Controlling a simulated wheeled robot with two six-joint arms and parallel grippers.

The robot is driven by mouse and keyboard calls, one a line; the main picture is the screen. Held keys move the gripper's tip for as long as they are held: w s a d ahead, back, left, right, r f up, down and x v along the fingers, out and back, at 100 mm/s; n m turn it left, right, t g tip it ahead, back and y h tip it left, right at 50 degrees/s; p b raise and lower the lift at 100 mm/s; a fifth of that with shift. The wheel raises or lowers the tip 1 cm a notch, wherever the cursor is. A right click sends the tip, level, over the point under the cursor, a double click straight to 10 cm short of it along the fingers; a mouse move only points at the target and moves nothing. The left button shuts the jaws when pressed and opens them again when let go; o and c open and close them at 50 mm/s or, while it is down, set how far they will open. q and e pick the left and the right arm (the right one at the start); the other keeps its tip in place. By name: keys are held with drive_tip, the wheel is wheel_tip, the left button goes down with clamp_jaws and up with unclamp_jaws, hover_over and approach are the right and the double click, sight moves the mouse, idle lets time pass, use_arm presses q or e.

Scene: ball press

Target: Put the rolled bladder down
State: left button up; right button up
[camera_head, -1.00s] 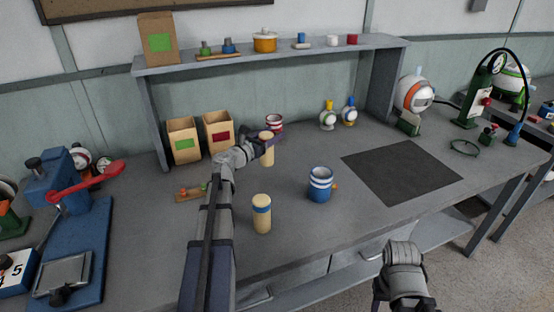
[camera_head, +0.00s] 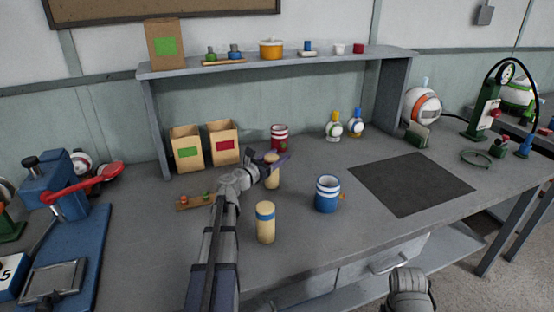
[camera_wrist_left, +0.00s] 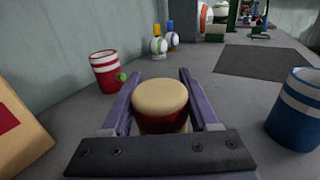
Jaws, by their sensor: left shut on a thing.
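The rolled bladder, a tan cylinder with a red band (camera_wrist_left: 160,97), stands upright between the two purple fingers of my left gripper (camera_wrist_left: 158,100). In the head view, my left gripper (camera_head: 273,166) is shut on it, and the tan bladder (camera_head: 272,180) shows below the fingers. It is at or just above the bench; I cannot tell whether its base touches. A second tan roll with a blue band (camera_head: 265,222) stands on the bench nearer to me. Only part of my right arm shows at the bottom edge; its fingers are out of view.
A red striped can (camera_head: 279,137) stands just behind the held bladder. A blue striped can (camera_head: 327,193) stands to its right. Cardboard boxes (camera_head: 224,142) and a small wooden tray (camera_head: 194,202) are to the left. A dark mat (camera_head: 411,185) lies clear on the right.

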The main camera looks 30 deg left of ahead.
use_arm(q)
drive_tip(key=shift+f, duration=0.15)
drive_tip(key=o, duration=1.4)
drive_tip(key=shift+s+r, duration=0.1)
drive_tip(key=shift+r, duration=0.15)
drive_tip(key=s+a, duration=0.2)
drive_tip(key=s, duration=0.9)
drive_tip(key=shift+s, duration=0.3)
drive_tip(key=shift+a+f, duration=0.1)
